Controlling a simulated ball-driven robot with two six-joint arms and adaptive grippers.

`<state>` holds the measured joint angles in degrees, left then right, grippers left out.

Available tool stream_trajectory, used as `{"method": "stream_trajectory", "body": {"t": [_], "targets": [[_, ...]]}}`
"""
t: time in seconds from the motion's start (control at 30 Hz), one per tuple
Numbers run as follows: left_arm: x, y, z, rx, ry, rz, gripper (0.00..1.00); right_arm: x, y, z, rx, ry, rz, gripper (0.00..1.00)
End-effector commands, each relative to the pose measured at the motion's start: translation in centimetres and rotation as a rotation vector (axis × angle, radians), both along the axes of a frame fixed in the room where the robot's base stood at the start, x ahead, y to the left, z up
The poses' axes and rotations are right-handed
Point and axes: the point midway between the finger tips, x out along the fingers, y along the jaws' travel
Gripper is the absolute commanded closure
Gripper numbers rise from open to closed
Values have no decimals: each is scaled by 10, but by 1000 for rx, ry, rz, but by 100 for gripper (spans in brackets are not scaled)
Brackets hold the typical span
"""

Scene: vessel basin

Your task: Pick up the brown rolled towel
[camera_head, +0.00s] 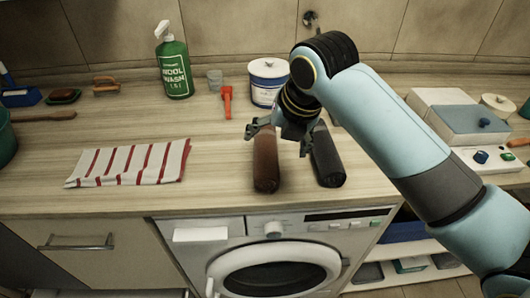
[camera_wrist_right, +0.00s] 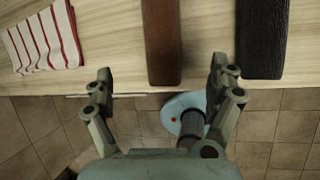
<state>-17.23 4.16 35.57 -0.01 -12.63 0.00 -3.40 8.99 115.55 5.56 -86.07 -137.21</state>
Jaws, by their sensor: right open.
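The brown rolled towel (camera_head: 266,166) lies lengthwise on the wooden counter, near its front edge. It also shows in the right wrist view (camera_wrist_right: 162,42), at the top, between the lines of the two fingers but beyond their tips. My right gripper (camera_head: 277,136) is open over the towel's far part in the head view, hiding some of it. In the right wrist view the open, empty jaws (camera_wrist_right: 161,78) show wide apart, and I see no contact with the towel. My left gripper is not in view.
A black rolled towel (camera_head: 327,160) lies close to the right of the brown one. A red-striped cloth (camera_head: 130,163) lies to the left, with bare counter between. A green bottle (camera_head: 174,66), a white canister (camera_head: 267,84) and a red-orange tool (camera_head: 227,101) stand or lie behind.

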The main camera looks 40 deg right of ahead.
Motion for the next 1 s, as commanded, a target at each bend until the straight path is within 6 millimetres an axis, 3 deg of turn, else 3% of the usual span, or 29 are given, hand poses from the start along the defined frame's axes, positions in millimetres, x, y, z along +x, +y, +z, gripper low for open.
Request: {"method": "stream_trajectory", "body": {"t": [0.3, 0.53, 0.77, 1.0], "targets": [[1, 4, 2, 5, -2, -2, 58, 23, -2, -41, -15, 2, 34, 9], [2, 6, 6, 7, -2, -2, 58, 31, -5, -58, -15, 3, 33, 9], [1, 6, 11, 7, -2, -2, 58, 47, -10, -88, -14, 2, 32, 9], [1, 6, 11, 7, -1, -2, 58, 50, -10, -95, -15, -1, 33, 9]]}}
